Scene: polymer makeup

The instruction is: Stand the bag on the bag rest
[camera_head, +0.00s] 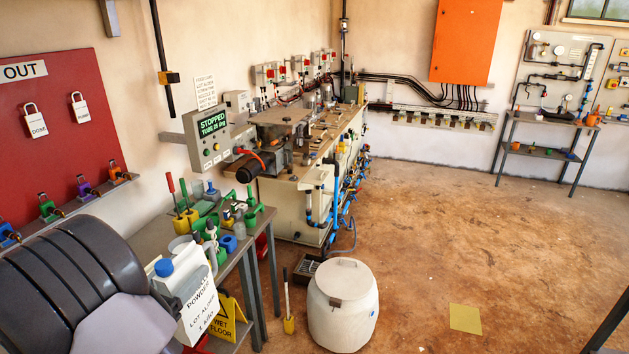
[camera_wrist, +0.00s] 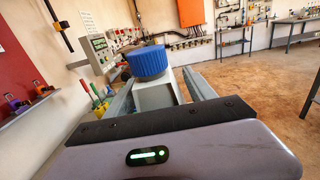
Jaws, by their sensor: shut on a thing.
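The bag (camera_head: 198,305) is a white, boxy pack with a blue cap and a printed powder label reading lot Alpha, 1 kilo. It is tilted in the head view, at the lower left, in front of the near bench. In the wrist view the bag (camera_wrist: 154,97) shows its white top and ribbed blue cap between the two grey fingers. My gripper (camera_wrist: 163,92) is shut on the bag. My arm hides part of the bag's left side in the head view. I cannot tell which surface is the bag rest.
A grey bench (camera_head: 228,252) with small tools and bottles stands behind the bag. A yellow wet-floor sign (camera_head: 228,322) is just right of the bag, low down. A white lidded drum (camera_head: 343,308) stands on the floor. The floor to the right is mostly clear around a yellow square (camera_head: 465,318).

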